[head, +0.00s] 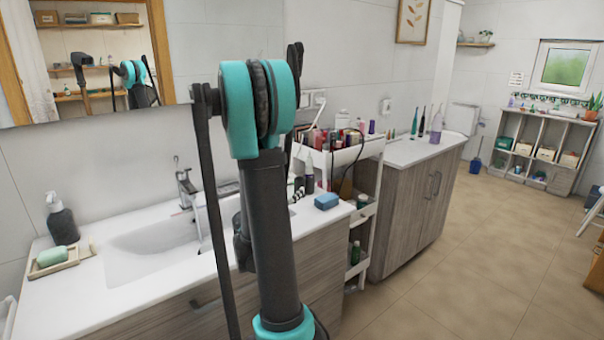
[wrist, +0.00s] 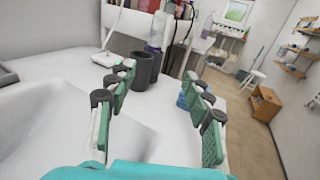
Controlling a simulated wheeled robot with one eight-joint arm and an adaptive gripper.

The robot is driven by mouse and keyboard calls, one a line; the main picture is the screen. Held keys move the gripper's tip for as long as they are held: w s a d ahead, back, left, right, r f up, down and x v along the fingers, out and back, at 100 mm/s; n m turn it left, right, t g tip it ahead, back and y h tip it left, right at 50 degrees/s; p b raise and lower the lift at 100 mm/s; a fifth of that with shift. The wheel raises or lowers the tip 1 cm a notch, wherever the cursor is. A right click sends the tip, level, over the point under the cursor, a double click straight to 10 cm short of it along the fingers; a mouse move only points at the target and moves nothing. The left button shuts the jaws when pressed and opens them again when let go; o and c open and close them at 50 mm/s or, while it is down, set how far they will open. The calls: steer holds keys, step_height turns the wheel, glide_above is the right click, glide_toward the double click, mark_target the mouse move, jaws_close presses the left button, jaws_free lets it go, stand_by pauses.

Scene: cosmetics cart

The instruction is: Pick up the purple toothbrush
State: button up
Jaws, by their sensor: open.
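I cannot make out the purple toothbrush for certain in either view. Slim upright toothbrush-like items (head: 414,121) in teal and dark red stand on the far counter in the head view, beside a purple bottle (head: 436,130). In the wrist view my gripper (wrist: 160,78) is open and empty, its green-padded fingers spread over the white sink counter. A dark grey cup (wrist: 145,70) stands beyond and between the fingertips. In the head view my arm hides the gripper and part of the counter.
A white cart (head: 366,150) crowded with cosmetics stands between the sink cabinet and far cabinet. A blue block (head: 327,201) lies near the counter's right edge. The faucet (head: 186,186), soap dispenser (head: 62,218) and soap tray (head: 62,264) are left. Floor at right is largely clear.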

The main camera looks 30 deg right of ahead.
mark_target(307, 174)
steer(key=x, duration=1.2)
steer(key=shift+w+d, duration=0.15)
steer(key=shift+w, duration=0.35)
steer(key=shift+f+x, duration=0.2)
steer(key=shift+x, duration=2.4)
steer(key=shift+w, duration=0.2)
steer(key=shift+c, duration=0.6)
jaws_close()
